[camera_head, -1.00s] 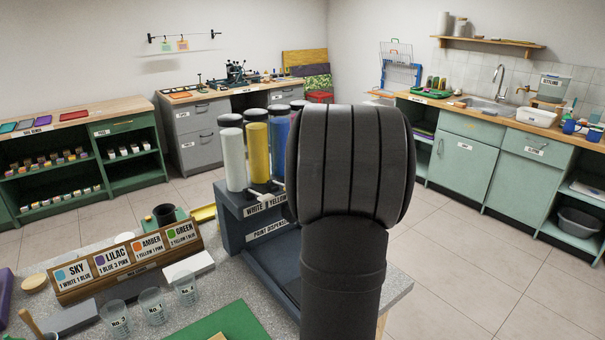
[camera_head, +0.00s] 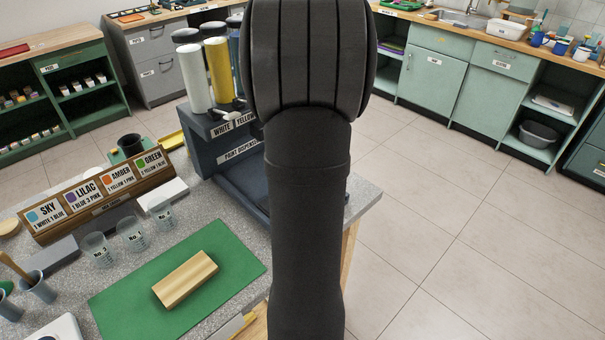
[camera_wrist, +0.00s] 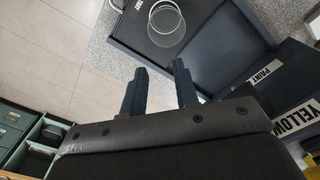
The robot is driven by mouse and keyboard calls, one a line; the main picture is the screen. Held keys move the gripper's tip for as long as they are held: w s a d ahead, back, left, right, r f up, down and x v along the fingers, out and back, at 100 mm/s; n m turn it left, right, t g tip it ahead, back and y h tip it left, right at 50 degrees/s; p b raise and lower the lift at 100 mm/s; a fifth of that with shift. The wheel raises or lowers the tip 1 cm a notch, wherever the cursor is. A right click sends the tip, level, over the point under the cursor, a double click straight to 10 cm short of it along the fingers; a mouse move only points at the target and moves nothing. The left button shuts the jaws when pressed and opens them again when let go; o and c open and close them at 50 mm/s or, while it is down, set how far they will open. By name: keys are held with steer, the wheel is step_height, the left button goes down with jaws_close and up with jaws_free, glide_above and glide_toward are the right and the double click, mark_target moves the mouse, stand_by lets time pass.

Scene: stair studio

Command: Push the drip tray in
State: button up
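The dark blue drip tray (camera_head: 232,193) lies at the foot of the paint dispenser (camera_head: 238,152), partly hidden behind my arm in the head view. In the wrist view the tray (camera_wrist: 212,62) spreads beyond my fingertips, and a clear cup (camera_wrist: 167,24) stands on its dark section. The dispenser (camera_wrist: 285,85) is at the right there. My gripper (camera_wrist: 158,68) is open, with nothing seen between its fingers. Its fingertips are close to the tray's near edge; I cannot tell whether they touch it. My arm hides the gripper in the head view.
Clear cups (camera_head: 131,234), a recipe card holder (camera_head: 100,195) and a green mat (camera_head: 225,265) with a wooden block (camera_head: 186,278) occupy the speckled counter (camera_head: 362,198) left of my arm. Open floor (camera_head: 440,220) lies to the right.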

steer(key=s+d+f+m, duration=0.1)
steer(key=s+d+f+m+y, duration=0.1)
steer(key=d+m, duration=0.1)
steer(key=shift+s+d, duration=0.15)
steer(key=shift+d, duration=0.05)
jaws_close()
steer(key=s+d+f+m+t+y, duration=0.2)
steer(key=s+d+f+m+t, duration=0.15)
steer(key=s+d+m, duration=0.65)
steer(key=s+d+f+m+t+y, duration=0.25)
steer(key=s+f+m, duration=0.35)
steer(key=m, duration=0.9)
steer(key=a+r+x, duration=0.1)
steer(key=x, duration=1)
steer(key=shift+w+a+g, duration=0.3)
steer(key=shift+w+a, duration=0.2)
steer(key=shift+w, duration=0.05)
